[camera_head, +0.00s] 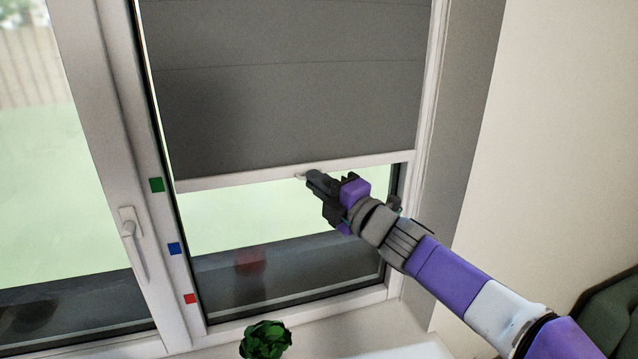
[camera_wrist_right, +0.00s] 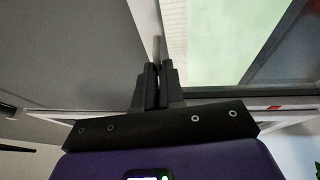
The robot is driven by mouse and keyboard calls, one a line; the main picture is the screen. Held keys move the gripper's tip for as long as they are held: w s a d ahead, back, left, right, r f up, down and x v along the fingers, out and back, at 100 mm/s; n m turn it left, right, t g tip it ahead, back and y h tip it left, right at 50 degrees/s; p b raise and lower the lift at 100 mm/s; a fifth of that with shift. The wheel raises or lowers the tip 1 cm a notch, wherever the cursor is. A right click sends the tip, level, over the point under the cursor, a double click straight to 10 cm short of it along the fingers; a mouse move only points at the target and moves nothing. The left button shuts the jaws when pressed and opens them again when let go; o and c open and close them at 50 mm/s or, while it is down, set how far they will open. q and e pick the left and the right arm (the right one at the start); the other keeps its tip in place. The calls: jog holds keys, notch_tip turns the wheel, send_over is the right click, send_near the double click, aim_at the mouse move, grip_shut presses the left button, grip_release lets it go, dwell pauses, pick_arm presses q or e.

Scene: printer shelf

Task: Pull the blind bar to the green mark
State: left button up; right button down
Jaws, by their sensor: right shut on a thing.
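The blind bar (camera_head: 240,177) is a pale strip along the lower edge of the grey blind (camera_head: 290,90). Its left end is about level with the green mark (camera_head: 157,185), a small square on the window frame. My right gripper (camera_head: 308,177) is at the bar's middle, shut on a small pale tab of the bar. In the right wrist view, the gripper's fingers (camera_wrist_right: 158,85) are close together around this thin tab (camera_wrist_right: 156,48), with the grey blind (camera_wrist_right: 75,50) to the left. The fingers hide part of the tab. My left gripper is not in view.
A blue mark (camera_head: 174,249) and a red mark (camera_head: 190,298) sit lower on the frame. A window handle (camera_head: 132,240) is to the left. A green plant (camera_head: 265,340) stands on the sill below. The space before the glass under the bar is clear.

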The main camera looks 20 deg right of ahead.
jog(key=c, duration=1.2)
grip_release()
jog(key=shift+c, duration=0.2)
jog(key=r+v, duration=0.1)
jog(key=v, duration=0.6)
jog(key=shift+s+f, duration=0.25)
jog(key=shift+f, duration=0.2)
jog(key=shift+d, duration=0.1)
